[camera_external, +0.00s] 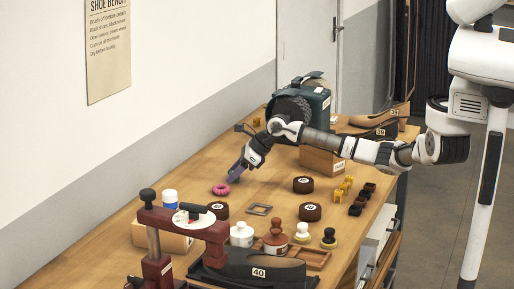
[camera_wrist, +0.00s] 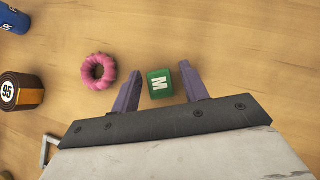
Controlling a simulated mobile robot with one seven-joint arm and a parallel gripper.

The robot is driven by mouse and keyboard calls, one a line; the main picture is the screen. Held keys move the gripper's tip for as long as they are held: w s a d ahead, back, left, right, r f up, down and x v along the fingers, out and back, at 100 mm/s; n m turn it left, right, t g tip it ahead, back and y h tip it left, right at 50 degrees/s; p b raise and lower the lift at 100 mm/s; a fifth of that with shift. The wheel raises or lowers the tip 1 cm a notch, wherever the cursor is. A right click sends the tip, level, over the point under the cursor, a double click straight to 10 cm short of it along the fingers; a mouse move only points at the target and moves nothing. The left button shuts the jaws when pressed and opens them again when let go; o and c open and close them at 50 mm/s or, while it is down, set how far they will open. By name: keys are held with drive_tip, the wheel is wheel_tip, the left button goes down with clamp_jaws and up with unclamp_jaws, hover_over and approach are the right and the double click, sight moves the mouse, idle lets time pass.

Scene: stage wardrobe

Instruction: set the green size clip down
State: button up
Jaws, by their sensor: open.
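The green size clip (camera_wrist: 159,84), a small block with a white M, shows in the wrist view on the wooden table (camera_wrist: 225,40). It lies between the two purple fingers of my gripper (camera_wrist: 161,72), with a gap on each side. My gripper is open, and its fingers point down at the table. In the external view my gripper (camera_external: 236,176) is low over the table's far left part, close to the pink ring. The clip cannot be made out there.
A pink ring (camera_wrist: 98,70) lies just left of the fingers. A brown roll marked 95 (camera_wrist: 22,92) and a blue cylinder (camera_wrist: 14,20) are farther left. A grey square frame (camera_external: 259,209) lies nearer the camera. A red press (camera_external: 158,245) stands at the near end.

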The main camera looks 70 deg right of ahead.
drive_tip(key=b+v, duration=0.3)
drive_tip(key=v, duration=0.9)
drive_tip(key=shift+b, duration=0.4)
